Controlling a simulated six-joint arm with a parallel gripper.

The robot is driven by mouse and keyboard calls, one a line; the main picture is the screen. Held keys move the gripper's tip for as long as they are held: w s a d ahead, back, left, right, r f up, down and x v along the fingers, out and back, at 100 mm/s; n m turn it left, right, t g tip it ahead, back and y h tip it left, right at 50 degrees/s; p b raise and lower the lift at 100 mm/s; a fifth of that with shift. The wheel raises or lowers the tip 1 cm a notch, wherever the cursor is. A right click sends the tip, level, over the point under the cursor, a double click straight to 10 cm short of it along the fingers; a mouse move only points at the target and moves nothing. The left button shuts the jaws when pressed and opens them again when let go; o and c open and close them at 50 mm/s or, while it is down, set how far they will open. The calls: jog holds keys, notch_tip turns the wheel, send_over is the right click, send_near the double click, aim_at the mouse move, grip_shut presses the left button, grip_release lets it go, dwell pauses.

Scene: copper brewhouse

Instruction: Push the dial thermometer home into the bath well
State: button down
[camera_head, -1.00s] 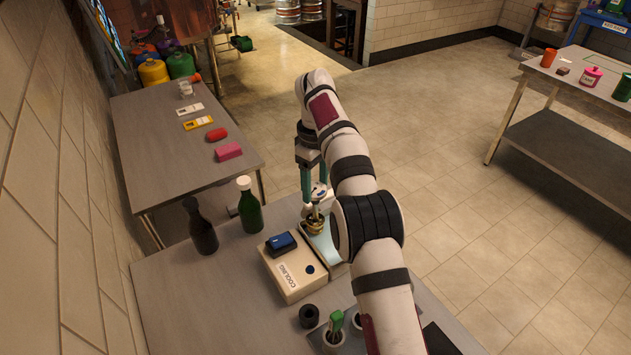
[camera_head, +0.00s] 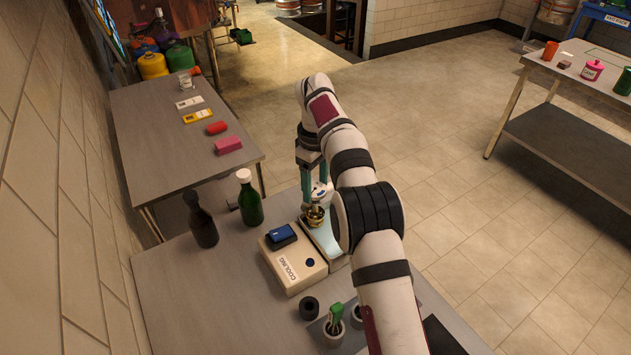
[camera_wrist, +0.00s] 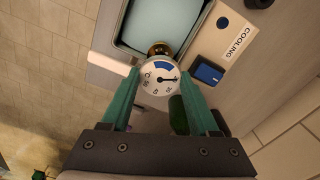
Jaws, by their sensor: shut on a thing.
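The dial thermometer (camera_wrist: 160,78) has a round white face with a dark pointer and a blue sector. It is between the fingertips of my gripper (camera_wrist: 160,83), which is shut on it. In the head view the thermometer (camera_head: 321,191) stands over the brass well (camera_head: 315,216) at the bath (camera_head: 323,240). The brass well (camera_wrist: 159,49) also shows just beyond the dial in the wrist view. The stem is mostly hidden, so I cannot tell how deep it sits. My gripper (camera_head: 315,187) points downward above the bath.
A cream control box (camera_head: 293,264) marked COOLING, with a blue display, adjoins the bath. A dark bottle (camera_head: 203,220) and a green bottle (camera_head: 248,199) stand to its left. A black ring (camera_head: 309,307) and a cup (camera_head: 334,333) with a green-handled item are nearer.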

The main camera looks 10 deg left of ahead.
jog(key=shift+f, duration=1.05)
jog(key=shift+c, duration=0.3)
grip_release()
notch_tip(320, 180, up, 5)
jog(key=shift+r, duration=0.1)
